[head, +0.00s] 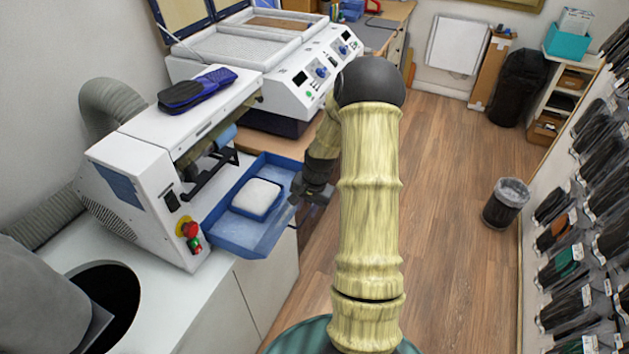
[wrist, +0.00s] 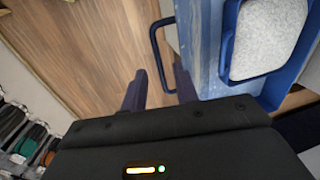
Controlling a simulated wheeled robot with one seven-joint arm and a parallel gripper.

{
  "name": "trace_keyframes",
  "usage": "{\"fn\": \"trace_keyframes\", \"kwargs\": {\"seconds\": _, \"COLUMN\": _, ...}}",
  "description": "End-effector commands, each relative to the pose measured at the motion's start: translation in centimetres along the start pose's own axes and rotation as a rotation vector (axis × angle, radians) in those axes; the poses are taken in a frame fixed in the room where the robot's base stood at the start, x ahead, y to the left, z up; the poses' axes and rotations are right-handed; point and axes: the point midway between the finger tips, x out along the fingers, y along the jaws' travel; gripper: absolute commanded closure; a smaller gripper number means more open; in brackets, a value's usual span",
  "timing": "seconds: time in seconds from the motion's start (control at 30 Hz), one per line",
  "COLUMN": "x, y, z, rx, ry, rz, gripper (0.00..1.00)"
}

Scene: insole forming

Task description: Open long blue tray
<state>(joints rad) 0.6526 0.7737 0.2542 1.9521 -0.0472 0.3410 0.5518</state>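The long blue tray (head: 220,238) juts out from the front of the white machine on the left, with a white block in a smaller blue frame (head: 257,197) on it. In the wrist view the tray's blue side (wrist: 206,45) is at the upper right, with a thin dark-blue handle (wrist: 154,48) sticking out from it. My gripper (head: 305,198) is at the tray's right edge in the head view. In the wrist view my gripper (wrist: 160,82) has its two fingers apart, and the handle's near end lies between them. Whether a finger touches the handle is unclear.
The white machine (head: 150,190) with red and green buttons stands behind the tray, a blue-black item (head: 198,90) on top. A larger white machine (head: 290,90) is beyond it. The wooden floor (head: 450,220) on the right is clear up to a bin (head: 506,203).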

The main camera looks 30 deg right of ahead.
Motion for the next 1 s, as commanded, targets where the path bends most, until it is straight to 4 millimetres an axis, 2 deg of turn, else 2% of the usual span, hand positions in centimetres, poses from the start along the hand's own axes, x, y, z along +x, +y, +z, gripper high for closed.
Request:
{"fn": "trace_keyframes", "kwargs": {"seconds": 0.7, "x": -13.0, "y": 0.0, "z": -0.1, "rx": 0.000, "ry": 0.005, "rz": -0.001, "gripper": 0.70}}
{"fn": "trace_keyframes", "kwargs": {"seconds": 0.83, "x": -14.4, "y": 0.1, "z": 0.0, "rx": 0.002, "ry": 0.001, "rz": 0.000, "gripper": 0.70}}
{"fn": "trace_keyframes", "kwargs": {"seconds": 1.0, "x": -14.8, "y": 0.0, "z": 0.0, "rx": 0.001, "ry": 0.000, "rz": 0.000, "gripper": 0.70}}
